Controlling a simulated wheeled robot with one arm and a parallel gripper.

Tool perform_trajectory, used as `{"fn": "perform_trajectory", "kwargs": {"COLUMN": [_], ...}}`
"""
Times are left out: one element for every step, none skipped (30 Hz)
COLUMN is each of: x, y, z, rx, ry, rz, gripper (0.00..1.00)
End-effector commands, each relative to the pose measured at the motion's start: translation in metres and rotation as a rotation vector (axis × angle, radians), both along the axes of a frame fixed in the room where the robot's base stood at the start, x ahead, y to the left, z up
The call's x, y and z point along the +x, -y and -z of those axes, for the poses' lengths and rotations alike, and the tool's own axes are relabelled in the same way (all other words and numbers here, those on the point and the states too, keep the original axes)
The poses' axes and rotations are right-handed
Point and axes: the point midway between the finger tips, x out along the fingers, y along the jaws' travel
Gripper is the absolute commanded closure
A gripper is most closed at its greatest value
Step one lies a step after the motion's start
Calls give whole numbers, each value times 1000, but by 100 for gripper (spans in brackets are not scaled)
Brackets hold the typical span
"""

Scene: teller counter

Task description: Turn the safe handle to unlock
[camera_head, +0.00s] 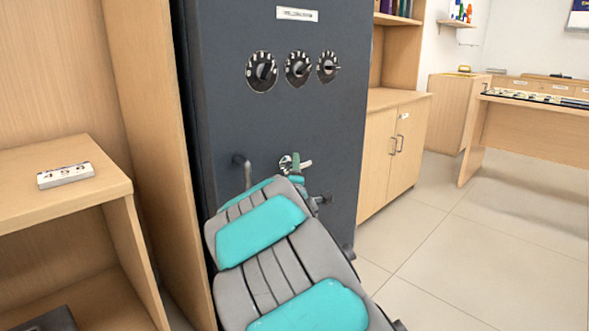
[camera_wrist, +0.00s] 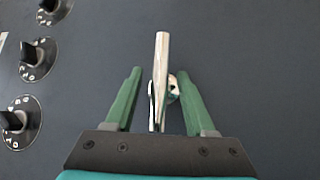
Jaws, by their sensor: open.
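The dark grey safe (camera_head: 345,120) stands upright in front of me, its door facing me. Low on the door is a small silver handle (camera_head: 305,164), partly covered by my gripper (camera_head: 296,171). In the wrist view the handle's pale metal bar (camera_wrist: 161,55) lies between the two green fingers of my gripper (camera_wrist: 159,72). The fingers are spread, one on each side, with a visible gap to the bar. A grey bent lever (camera_head: 248,174) sticks out of the door left of my gripper. Three black dials, one of them the middle dial (camera_head: 298,68), sit above the handle.
A wooden shelf unit (camera_head: 60,185) with a small numbered white block (camera_head: 66,175) stands close on the left. A wooden cabinet (camera_head: 400,140) adjoins the safe on the right. Farther right is a desk (camera_head: 530,125). The tiled floor (camera_head: 470,250) at the right is clear.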

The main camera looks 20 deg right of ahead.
Motion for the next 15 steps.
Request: {"fn": "perform_trajectory", "kwargs": {"x": [0, 0, 0, 0, 0, 0, 0, 0, 0, 0, 0, 0, 0, 0, 0], "y": [0, 0, 0, 0, 0, 0, 0, 0, 0, 0, 0, 0, 0, 0, 0], "z": [0, 0, 0, 0, 0, 0, 0, 0, 0, 0, 0, 0, 0, 0, 0], "rx": [0, 0, 0, 0, 0, 0, 0, 0, 0, 0, 0, 0, 0, 0, 0], "ry": [0, 0, 0, 0, 0, 0, 0, 0, 0, 0, 0, 0, 0, 0, 0], "rz": [0, 0, 0, 0, 0, 0, 0, 0, 0, 0, 0, 0, 0, 0, 0], "gripper": [45, 45, 45, 45, 48, 52, 56, 59, 64, 67, 70, 75, 78, 82, 86]}}
